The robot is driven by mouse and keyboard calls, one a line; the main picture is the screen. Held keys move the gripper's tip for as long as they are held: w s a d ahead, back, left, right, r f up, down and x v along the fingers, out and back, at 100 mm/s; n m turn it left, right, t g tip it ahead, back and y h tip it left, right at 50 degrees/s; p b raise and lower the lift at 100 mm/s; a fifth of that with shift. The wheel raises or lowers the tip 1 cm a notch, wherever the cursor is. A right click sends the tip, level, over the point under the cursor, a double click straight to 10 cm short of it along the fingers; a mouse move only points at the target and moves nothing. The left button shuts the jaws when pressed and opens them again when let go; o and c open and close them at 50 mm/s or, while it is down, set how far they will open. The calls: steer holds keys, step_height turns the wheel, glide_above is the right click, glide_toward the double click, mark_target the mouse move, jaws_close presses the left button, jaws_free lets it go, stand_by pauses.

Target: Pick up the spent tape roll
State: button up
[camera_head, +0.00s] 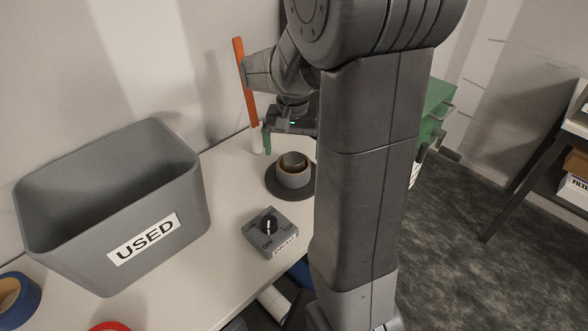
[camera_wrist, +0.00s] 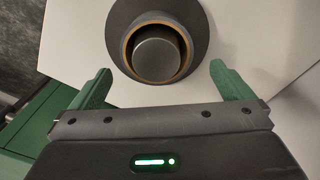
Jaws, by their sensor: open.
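The spent tape roll (camera_head: 294,170) is a thin grey ring with a tan inner edge. It sits around a grey spindle (camera_wrist: 157,58) on a round dark base (camera_head: 288,191) on the bench. In the wrist view, the tape roll (camera_wrist: 128,50) shows near the top centre, just beyond my fingertips. My gripper (camera_wrist: 161,70) is open, with its two green fingers apart and nothing between them that I can see held. In the head view, one green finger shows above and behind the roll; the other finger is hard to make out behind my arm.
A grey bin (camera_head: 190,196) labelled USED stands left on the bench. A grey dial box (camera_head: 270,232) sits in front of the base. An orange stick (camera_head: 245,82) stands near the wall behind my gripper. A blue roll (camera_head: 33,292) and a red item (camera_head: 110,326) lie lower left.

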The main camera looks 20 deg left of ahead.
steer(key=shift+s+d+f, duration=0.1)
steer(key=shift+s+f, duration=0.05)
steer(key=shift+f, duration=1.2)
steer(key=shift+s+d+f, duration=0.1)
steer(key=shift+f, duration=1.25)
steer(key=c, duration=1)
step_height(320, 180, up, 10)
